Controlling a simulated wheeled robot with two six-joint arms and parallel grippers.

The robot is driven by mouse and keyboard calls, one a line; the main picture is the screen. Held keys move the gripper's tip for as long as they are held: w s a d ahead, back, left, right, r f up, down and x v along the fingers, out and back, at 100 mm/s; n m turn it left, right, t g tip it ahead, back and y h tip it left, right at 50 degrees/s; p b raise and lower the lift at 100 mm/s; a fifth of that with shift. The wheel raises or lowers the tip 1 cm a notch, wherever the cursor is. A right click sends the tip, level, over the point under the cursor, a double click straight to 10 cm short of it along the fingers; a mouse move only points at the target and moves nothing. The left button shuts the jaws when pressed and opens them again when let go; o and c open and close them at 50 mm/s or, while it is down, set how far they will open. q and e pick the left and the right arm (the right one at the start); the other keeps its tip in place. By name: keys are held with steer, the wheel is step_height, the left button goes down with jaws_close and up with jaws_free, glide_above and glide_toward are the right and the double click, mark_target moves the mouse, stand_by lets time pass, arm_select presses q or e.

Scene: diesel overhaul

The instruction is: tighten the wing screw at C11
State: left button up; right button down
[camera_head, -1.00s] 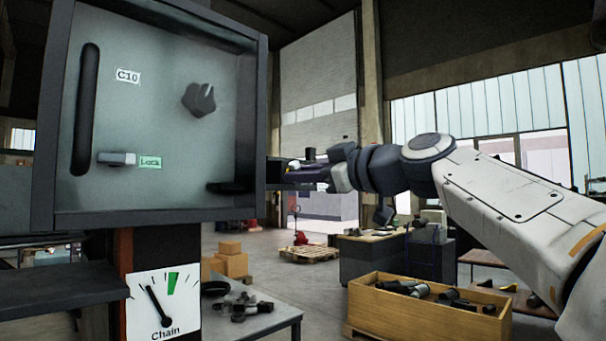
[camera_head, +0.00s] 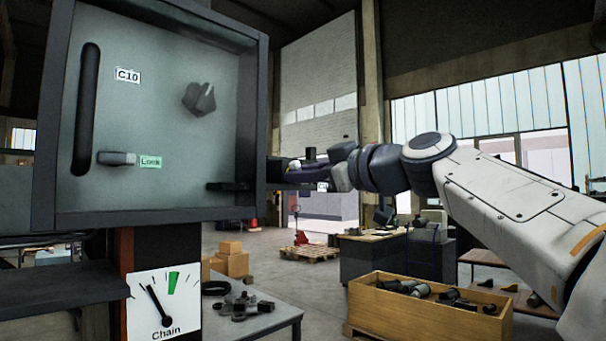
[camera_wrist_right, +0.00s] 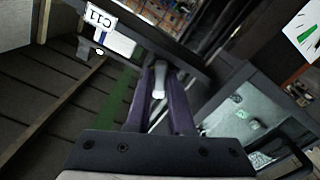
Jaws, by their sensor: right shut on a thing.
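My right gripper (camera_wrist_right: 160,88) has two purple fingers shut on a small pale grey piece, which I take for the wing screw (camera_wrist_right: 159,76). The fingers hide much of it, so its wings and seating cannot be made out. A white C11 label (camera_wrist_right: 100,17) is up and to the left in the right wrist view, close to the fingers. In the head view my right gripper (camera_head: 298,170) is just right of the grey C10 box (camera_head: 262,110). A small label (camera_head: 322,186) shows beside it. My left gripper is not in view.
The C10 box has a dark knob (camera_head: 199,98), a long handle (camera_head: 85,108) and a Lock label (camera_head: 151,161). A Chain gauge (camera_head: 163,303) is below it. A wooden crate of parts (camera_head: 430,312) and a table (camera_head: 285,312) are at lower right and centre.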

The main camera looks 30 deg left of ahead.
stand_by(0.5)
steer(key=m, duration=0.5)
steer(key=shift+p, duration=0.4)
steer(key=m+p, duration=0.1)
steer(key=m, duration=0.4)
